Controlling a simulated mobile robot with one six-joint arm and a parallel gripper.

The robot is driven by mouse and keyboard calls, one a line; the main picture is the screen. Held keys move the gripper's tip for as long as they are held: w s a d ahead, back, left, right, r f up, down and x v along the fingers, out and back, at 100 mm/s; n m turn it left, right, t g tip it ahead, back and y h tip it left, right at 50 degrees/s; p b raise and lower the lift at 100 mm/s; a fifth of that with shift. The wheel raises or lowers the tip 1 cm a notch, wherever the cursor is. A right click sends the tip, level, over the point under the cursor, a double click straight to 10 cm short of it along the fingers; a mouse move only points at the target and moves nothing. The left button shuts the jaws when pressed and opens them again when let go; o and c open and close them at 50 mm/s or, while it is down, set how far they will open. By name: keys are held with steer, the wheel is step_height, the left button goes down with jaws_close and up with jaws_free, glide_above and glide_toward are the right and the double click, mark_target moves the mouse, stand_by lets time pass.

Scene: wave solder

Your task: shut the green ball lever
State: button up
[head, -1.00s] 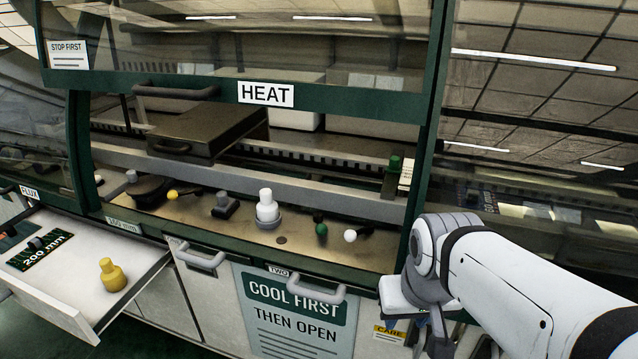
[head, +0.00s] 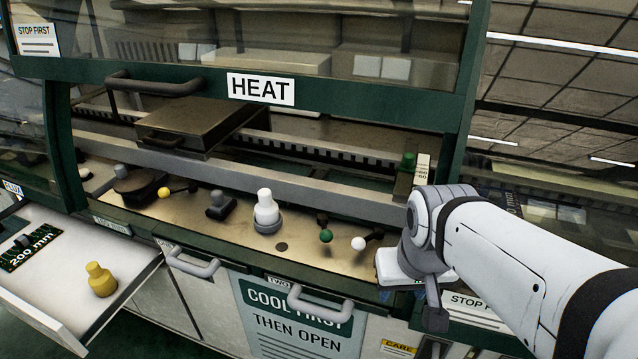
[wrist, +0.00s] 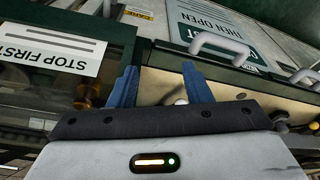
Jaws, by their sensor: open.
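The green ball lever (head: 325,236) is on the front deck under the HEAT hood, its ball on a short dark stem. A white ball lever (head: 358,243) is just right of it, between it and my arm. My gripper is mostly hidden behind my own wrist in the head view, low at the deck's right front. In the wrist view my gripper (wrist: 161,86) has its blue fingers spread. A pale ball (wrist: 181,101) shows between them, partly covered by the gripper body. I cannot make out the green ball in the wrist view.
A white knob (head: 266,207), a dark knob (head: 220,204) and a yellow ball lever (head: 164,192) stand further left on the deck. Grey handles (head: 320,304) stick out below its front edge. An open drawer (head: 135,290) holding a yellow bottle-shaped piece (head: 101,280) is at left.

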steer(key=shift+o, duration=0.6)
steer(key=w+a+h+p, duration=0.1)
steer(key=w+a, duration=0.3)
steer(key=w, duration=0.7)
steer(key=shift+w+a+r+m+h, duration=0.2)
steer(key=shift+w+m+h, duration=0.1)
steer(key=shift+h, duration=0.1)
steer(key=t+h+p, duration=0.1)
steer(key=t, duration=0.1)
glide_toward(325, 232)
steer(key=f, duration=0.2)
steer(key=shift+m, duration=0.3)
steer(key=x, duration=0.8)
steer(key=shift+w+d+r+p, duration=0.15)
steer(key=shift+w+d+p, duration=0.05)
steer(key=shift+w+p, duration=0.2)
jaws_close()
